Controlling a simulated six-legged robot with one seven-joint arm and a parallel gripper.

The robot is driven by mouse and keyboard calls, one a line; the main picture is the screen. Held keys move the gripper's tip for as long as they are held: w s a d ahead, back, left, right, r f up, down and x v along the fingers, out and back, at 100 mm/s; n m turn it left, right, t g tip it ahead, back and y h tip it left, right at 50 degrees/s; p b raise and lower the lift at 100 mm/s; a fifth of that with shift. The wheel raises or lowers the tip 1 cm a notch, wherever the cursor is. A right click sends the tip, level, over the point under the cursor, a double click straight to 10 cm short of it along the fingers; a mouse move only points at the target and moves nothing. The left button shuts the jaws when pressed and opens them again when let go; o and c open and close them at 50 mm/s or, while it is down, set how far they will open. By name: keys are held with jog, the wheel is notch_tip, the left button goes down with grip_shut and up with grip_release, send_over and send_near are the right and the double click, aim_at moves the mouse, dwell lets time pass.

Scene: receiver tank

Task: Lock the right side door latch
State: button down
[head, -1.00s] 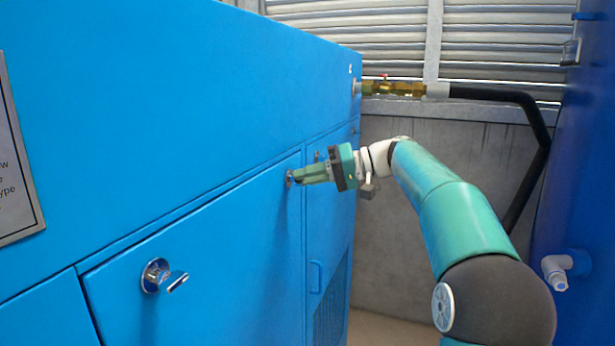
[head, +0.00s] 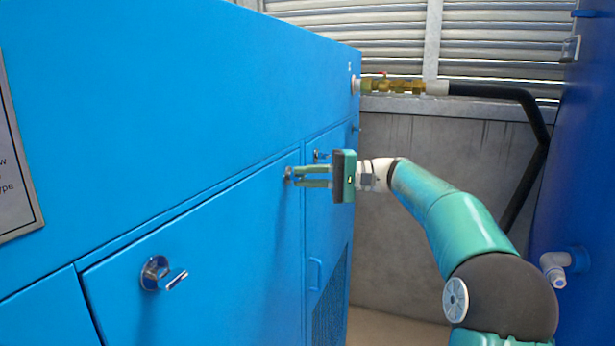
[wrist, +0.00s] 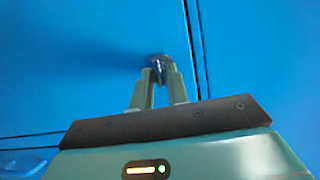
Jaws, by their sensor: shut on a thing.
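The right side door latch (wrist: 157,60) is a small metal latch near the upper right edge of a blue cabinet door (head: 225,240). My gripper (head: 299,176) reaches it from the right in the head view, its two green fingers at the latch. In the wrist view my gripper (wrist: 161,72) has its fingertips closed around the latch handle. The fingers hide much of the handle, and I cannot tell its exact turn angle. A second silver latch (head: 162,274) sits free at the left of the same door, its handle pointing right.
A brass valve (head: 392,87) and black hose (head: 525,180) are behind. A blue tank (head: 590,170) stands at right.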

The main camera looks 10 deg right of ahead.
jog(key=shift+d, duration=0.1)
dwell(0.3)
jog(key=c, duration=1.5)
grip_release()
jog(key=shift+c, duration=0.2)
jog(key=s+d, duration=0.2)
jog(key=d, duration=1.1)
jog(key=shift+s+d, duration=0.15)
jog(key=shift+s, duration=0.15)
